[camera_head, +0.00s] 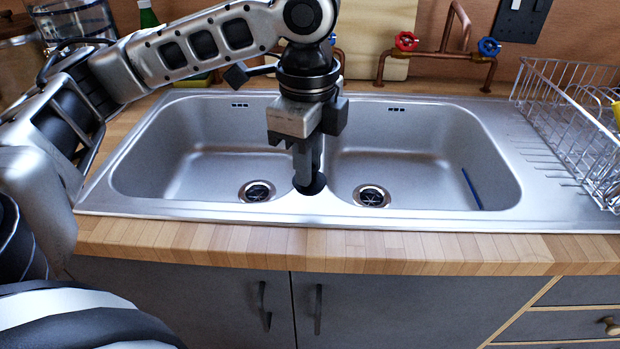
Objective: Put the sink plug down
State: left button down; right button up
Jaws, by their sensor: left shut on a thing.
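The sink plug (315,187) is a small dark disc at the tips of my left gripper (307,172), by the front end of the divider between the two basins. My left gripper points down and is shut on the plug; its fingers hide part of it. I cannot tell whether the plug touches the steel. The double steel sink (290,207) has an open drain in the left basin (257,191) and another in the right basin (371,196). My right gripper is out of view.
A thin blue stick (471,188) lies in the right basin. A wire dish rack (575,120) stands on the drainboard at right. Copper pipes with a red valve (406,41) and a blue valve (489,47) are behind. The wooden counter edge (330,250) in front is clear.

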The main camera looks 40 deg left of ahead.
pick_arm(q)
jog(key=f, duration=0.3)
jog(key=shift+w+a+f+b, duration=0.1)
jog(key=shift+w+f+b, duration=0.2)
jog(key=shift+b, duration=0.05)
jog(key=shift+f, duration=0.1)
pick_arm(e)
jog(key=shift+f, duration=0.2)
pick_arm(q)
jog(key=shift+f, duration=0.15)
jog(key=c, duration=1.3)
grip_release()
notch_tip(320, 180, up, 12)
jog(key=p, duration=0.2)
jog(key=shift+f+p, duration=0.15)
jog(key=shift+p, duration=0.15)
jog(key=shift+r, duration=0.35)
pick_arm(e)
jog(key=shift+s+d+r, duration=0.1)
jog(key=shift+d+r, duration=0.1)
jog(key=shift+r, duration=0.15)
